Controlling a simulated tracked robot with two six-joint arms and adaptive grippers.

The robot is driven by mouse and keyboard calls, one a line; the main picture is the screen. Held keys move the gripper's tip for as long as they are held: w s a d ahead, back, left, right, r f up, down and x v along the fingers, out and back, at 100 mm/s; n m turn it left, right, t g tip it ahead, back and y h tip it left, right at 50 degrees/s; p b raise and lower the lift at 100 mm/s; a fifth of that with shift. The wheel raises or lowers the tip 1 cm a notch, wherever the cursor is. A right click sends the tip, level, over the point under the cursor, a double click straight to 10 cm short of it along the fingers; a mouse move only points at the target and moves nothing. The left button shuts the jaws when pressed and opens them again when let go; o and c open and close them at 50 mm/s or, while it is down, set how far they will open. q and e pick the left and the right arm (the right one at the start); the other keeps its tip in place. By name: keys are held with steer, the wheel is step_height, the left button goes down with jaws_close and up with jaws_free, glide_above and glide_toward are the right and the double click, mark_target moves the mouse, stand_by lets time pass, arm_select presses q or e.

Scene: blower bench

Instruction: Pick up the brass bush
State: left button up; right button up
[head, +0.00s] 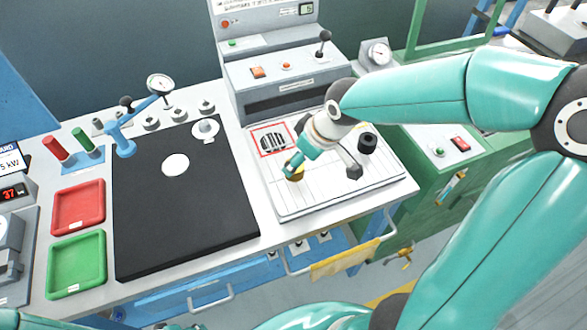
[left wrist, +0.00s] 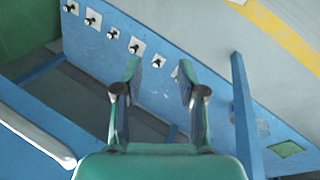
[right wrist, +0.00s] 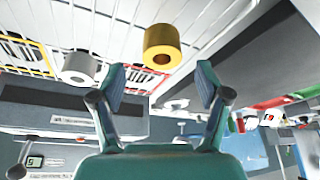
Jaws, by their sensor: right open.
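The brass bush (right wrist: 161,47), a short gold cylinder with a hole, stands on the white ribbed tray (head: 330,188). In the right wrist view it is just beyond my right fingertips, roughly centred between them. My right gripper (right wrist: 163,82) is open and nothing is between its fingers. In the head view the right gripper (head: 297,163) comes down over the bush (head: 293,173) and hides much of it; I cannot tell whether they touch. My left gripper (left wrist: 160,76) is open and empty, facing the blue bench front; it is not visible in the head view.
A black cylinder (head: 368,143) is on the tray right of my gripper. A grey control box (head: 285,75) stands behind the tray. The black mat (head: 180,220) is mostly clear.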

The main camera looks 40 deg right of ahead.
steer(key=x, duration=0.5)
steer(key=shift+a, duration=0.15)
steer(key=c, duration=1.4)
jaws_close()
steer(key=shift+r, duration=0.15)
